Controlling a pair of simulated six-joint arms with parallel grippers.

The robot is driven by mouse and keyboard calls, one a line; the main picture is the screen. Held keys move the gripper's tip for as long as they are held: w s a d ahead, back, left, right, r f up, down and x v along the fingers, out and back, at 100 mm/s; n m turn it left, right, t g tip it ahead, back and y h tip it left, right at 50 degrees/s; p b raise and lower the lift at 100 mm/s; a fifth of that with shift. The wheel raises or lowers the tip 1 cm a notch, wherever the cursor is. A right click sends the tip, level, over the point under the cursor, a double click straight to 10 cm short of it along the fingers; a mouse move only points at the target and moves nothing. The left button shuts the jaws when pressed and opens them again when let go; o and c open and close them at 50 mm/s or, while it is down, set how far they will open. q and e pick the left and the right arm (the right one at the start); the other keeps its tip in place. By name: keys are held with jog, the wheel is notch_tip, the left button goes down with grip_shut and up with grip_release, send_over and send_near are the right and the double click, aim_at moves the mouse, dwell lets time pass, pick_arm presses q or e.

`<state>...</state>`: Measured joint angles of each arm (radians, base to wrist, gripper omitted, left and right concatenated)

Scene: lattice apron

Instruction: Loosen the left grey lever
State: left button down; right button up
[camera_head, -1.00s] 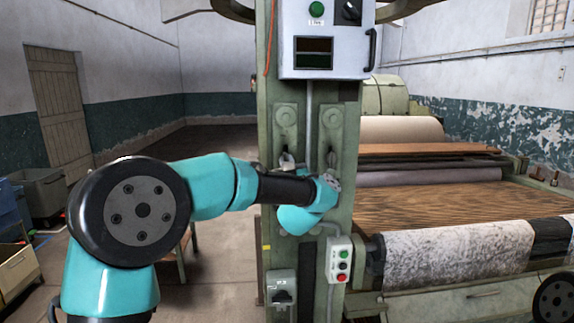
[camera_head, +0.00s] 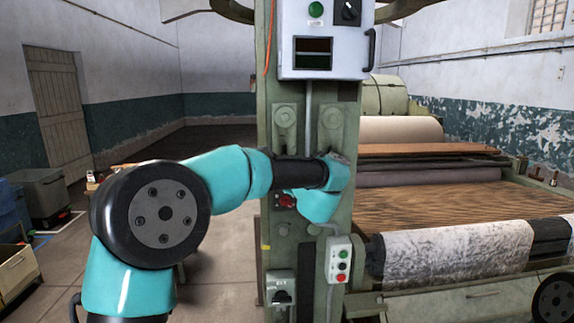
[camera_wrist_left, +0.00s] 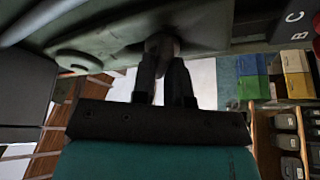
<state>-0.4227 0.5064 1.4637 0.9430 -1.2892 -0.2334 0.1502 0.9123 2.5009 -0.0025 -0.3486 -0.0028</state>
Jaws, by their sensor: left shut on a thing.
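The green machine column (camera_head: 309,88) stands in the middle of the head view. Two lever mounts sit side by side on it, the left one (camera_head: 285,117) and the right one (camera_head: 331,117); their lower parts are hidden behind my left arm. In the left wrist view, my left gripper (camera_wrist_left: 163,66) is shut on a grey lever end (camera_wrist_left: 162,44) close to the green metal. The head view hides the fingertips, so which lever it is cannot be told there. My right gripper is not in view.
A red knob (camera_head: 286,201) shows just below my left wrist. A push-button box (camera_head: 338,260) and a grey switch box (camera_head: 281,288) sit lower on the column. A control box (camera_head: 327,38) hangs above. Rollers and a patterned bed (camera_head: 440,207) extend right.

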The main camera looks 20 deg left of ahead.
pick_arm(q)
jog(key=shift+a+r+n, duration=0.15)
jog(key=shift+r+n, duration=0.1)
jog(key=shift+n, duration=0.05)
jog(key=c, duration=1.1)
grip_release()
jog(key=shift+w, duration=0.1)
jog(key=shift+c, duration=0.2)
jog(key=shift+f, duration=0.15)
jog(key=shift+a+f, duration=0.1)
jog(key=v, duration=1.7)
jog(key=shift+d, duration=0.25)
